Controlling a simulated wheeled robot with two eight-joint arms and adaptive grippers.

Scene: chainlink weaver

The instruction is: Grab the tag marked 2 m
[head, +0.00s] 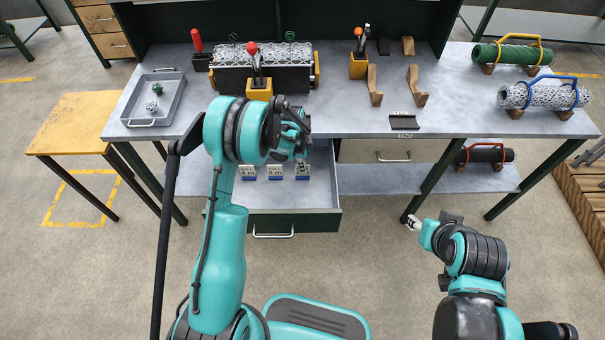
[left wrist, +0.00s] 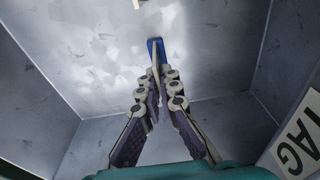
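Several tags with blue bases stand in a row in the open drawer (head: 300,222). The left one (head: 248,172) seems to read 4 m and the middle one (head: 275,172) 3 m. The right tag (head: 302,171) stands just below my left gripper (head: 300,150); its marking is too small to read surely. In the left wrist view, my left gripper's fingers (left wrist: 162,82) come together around an upright tag with a blue part (left wrist: 155,48), seen nearly edge-on. They look closed on it. My right gripper (head: 415,222) hangs away from the table at the right, its fingers unclear.
The table (head: 345,125) above the drawer carries a grey tray (head: 155,100), mesh rolls, tools in yellow holders and wooden stands. Drawer walls (left wrist: 55,80) surround my left fingers. A yellow side table (head: 75,125) stands left.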

